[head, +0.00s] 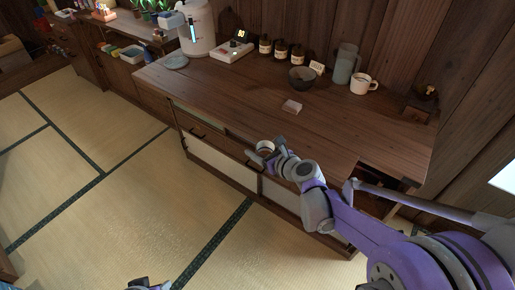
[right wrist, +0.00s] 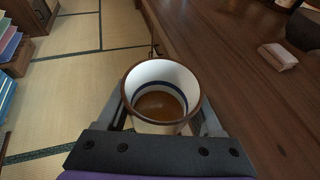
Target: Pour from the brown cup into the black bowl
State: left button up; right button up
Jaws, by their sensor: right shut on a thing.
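The brown cup (head: 265,147) is in my right gripper (head: 270,150), over the front edge of the wooden counter. In the right wrist view the cup (right wrist: 160,72) has a brown rim, a white inside with a blue band, and brown contents low inside. The fingers of my right gripper (right wrist: 160,115) are on both sides of it, shut on it, and it stands about upright. The black bowl (head: 302,80) sits on the counter towards the wall, apart from the cup. Part of my left gripper (head: 150,286) shows at the bottom edge; its jaws cannot be made out.
A small pale block (head: 292,106) lies on the counter (head: 245,105) between cup and bowl; it also shows in the right wrist view (right wrist: 278,56). Behind stand several brown bottles (head: 281,50), a small sign (head: 317,68), a grey pitcher (head: 346,64) and a white mug (head: 362,84).

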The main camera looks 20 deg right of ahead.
aim_at(301, 78)
jog(key=z, duration=1.25)
jog(key=i+j, duration=0.25)
jog(key=j, duration=0.2)
jog(key=i+j, duration=0.25)
jog(key=j, duration=0.15)
